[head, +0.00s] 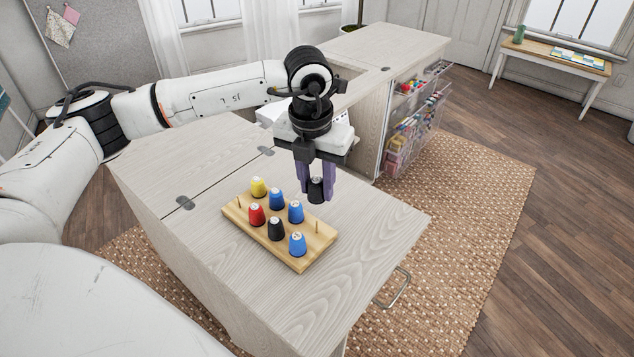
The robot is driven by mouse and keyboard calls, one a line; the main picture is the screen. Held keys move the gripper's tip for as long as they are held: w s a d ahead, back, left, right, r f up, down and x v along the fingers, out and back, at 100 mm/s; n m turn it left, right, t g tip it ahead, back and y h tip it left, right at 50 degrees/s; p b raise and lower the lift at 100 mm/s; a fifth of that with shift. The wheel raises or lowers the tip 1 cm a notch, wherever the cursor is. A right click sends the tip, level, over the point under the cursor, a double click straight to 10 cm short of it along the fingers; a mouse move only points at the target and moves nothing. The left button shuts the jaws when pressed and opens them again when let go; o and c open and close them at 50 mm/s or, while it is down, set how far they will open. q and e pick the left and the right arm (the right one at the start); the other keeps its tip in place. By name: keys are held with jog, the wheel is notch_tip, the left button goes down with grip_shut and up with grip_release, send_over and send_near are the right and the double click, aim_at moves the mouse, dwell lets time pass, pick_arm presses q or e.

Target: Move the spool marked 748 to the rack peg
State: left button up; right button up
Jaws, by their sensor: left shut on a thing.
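My left gripper (316,194) has purple fingers and points down, shut on a black spool (316,187) with a pale top. It holds this spool in the air above the back right part of the wooden rack (291,262). The marking on the spool is too small to read. The rack lies on the cabinet top. A bare peg (317,227) stands near its right end, below the held spool, and another bare peg (238,202) stands at its left end. My right gripper is out of view.
The rack's other pegs carry a yellow spool (258,188), a red spool (256,215), another black spool (276,229) and several blue spools, including one (298,245) at the front right. The cabinet top (365,225) is clear to the right of the rack.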

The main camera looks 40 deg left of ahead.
aim_at(317, 201)
pick_arm(q)
notch_tip(317, 201, down, 5)
jog(key=b, duration=0.3)
jog(key=shift+r, duration=0.15)
dwell(0.4)
jog(key=shift+f+b, duration=0.7)
jog(key=shift+f, duration=0.15)
jog(key=shift+f+b, duration=1.1)
jog(key=shift+f, duration=0.35)
jog(key=o, duration=1.1)
